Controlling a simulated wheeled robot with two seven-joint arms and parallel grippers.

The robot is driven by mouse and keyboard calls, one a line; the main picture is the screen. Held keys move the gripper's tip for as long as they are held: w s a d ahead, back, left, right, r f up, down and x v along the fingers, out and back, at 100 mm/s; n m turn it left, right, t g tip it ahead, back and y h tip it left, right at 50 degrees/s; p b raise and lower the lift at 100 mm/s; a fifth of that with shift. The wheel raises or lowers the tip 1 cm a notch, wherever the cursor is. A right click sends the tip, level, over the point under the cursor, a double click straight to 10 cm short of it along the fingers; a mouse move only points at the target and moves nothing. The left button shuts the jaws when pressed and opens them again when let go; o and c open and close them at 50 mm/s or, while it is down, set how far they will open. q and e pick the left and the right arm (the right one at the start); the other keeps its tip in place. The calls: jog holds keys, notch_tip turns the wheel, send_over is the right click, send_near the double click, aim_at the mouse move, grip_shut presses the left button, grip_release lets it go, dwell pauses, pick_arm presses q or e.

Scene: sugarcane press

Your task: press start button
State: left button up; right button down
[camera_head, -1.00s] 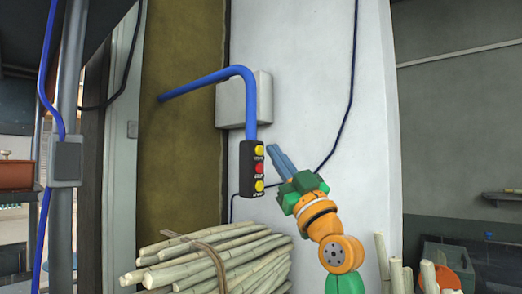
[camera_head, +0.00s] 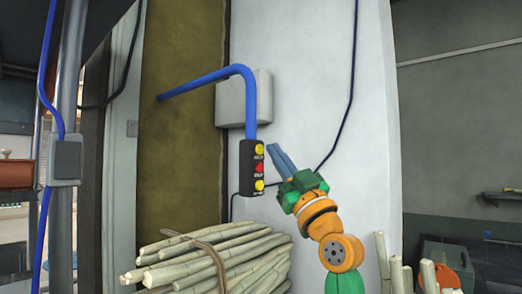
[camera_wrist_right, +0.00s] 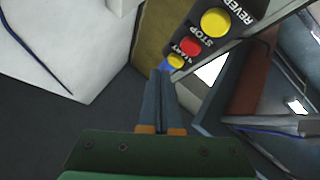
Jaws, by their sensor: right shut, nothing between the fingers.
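A black control box (camera_head: 247,168) hangs from a blue pipe, with two yellow buttons and a red one between them. The start button (camera_head: 258,149) is the top yellow one; in the right wrist view it is the small far yellow button (camera_wrist_right: 176,61), labelled START. The red STOP button (camera_wrist_right: 190,46) and large yellow REVERSE button (camera_wrist_right: 215,22) show nearer the camera. My right gripper (camera_head: 273,150) is shut and empty, its fingertips just right of the box at the start button's height. In the right wrist view the fingertips (camera_wrist_right: 161,73) appear beside that button; I cannot tell contact. My left gripper is out of view.
The blue pipe (camera_head: 215,76) bends down to the box in front of a grey wall box (camera_head: 244,102). A tied bundle of cane (camera_head: 210,258) lies below. A white wall (camera_head: 310,80) with a dark cable is behind my right arm.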

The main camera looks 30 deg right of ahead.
jog(key=shift+w, duration=0.1)
dwell(0.6)
jog(key=shift+w+a+p, duration=0.2)
jog(key=shift+w+p, duration=0.1)
jog(key=shift+w+a+r+p, duration=0.1)
jog(key=shift+w+a+p, duration=0.05)
jog(key=shift+w+p, duration=0.3)
dwell(0.7)
jog(key=shift+s, duration=0.1)
jog(key=shift+s+d+y+b, duration=0.25)
jog(key=shift+s+y+b, duration=0.05)
jog(key=shift+s+b, duration=0.25)
